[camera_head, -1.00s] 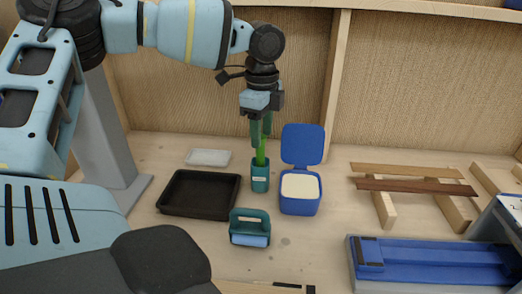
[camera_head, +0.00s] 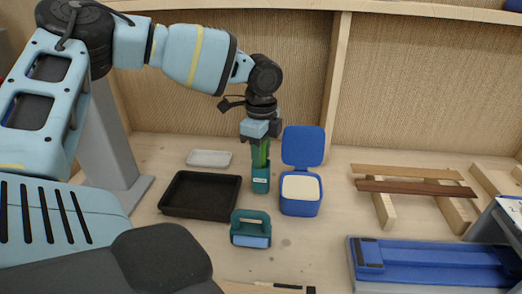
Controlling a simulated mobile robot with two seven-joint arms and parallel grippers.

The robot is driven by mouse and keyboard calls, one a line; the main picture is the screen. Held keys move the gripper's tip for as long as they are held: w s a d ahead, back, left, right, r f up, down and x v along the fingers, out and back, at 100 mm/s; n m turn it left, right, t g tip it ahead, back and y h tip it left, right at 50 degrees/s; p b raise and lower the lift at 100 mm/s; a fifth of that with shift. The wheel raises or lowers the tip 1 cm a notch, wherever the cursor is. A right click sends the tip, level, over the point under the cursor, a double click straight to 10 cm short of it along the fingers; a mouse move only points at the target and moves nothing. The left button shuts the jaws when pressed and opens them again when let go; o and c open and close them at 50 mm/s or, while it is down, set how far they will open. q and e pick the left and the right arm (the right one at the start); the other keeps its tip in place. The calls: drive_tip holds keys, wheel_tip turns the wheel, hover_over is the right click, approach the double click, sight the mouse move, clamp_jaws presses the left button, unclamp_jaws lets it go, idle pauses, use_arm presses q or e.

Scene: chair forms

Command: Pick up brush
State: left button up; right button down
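The brush shows as a bright green handle (camera_head: 261,156) standing upright in a small teal cup (camera_head: 261,181) with a white label. The cup hides the brush's lower end. My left gripper (camera_head: 261,158) points straight down just above the cup, its two dark fingers on either side of the green handle. The fingers look apart, with the handle between them; contact with it is not clear. My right gripper is not in view.
A blue open-lidded box (camera_head: 300,208) stands close to the cup's right. A black tray (camera_head: 176,211) is at its left, with a white block (camera_head: 209,158) behind. A teal-handled tool (camera_head: 250,240) lies in front. Wood strips (camera_head: 420,189) and a blue rail (camera_head: 440,263) are at right.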

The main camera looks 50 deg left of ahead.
use_arm(q)
clamp_jaws()
drive_tip(key=shift+r, duration=0.15)
wheel_tip(320, 180, up, 28)
drive_tip(key=p, duration=0.1)
idle(0.5)
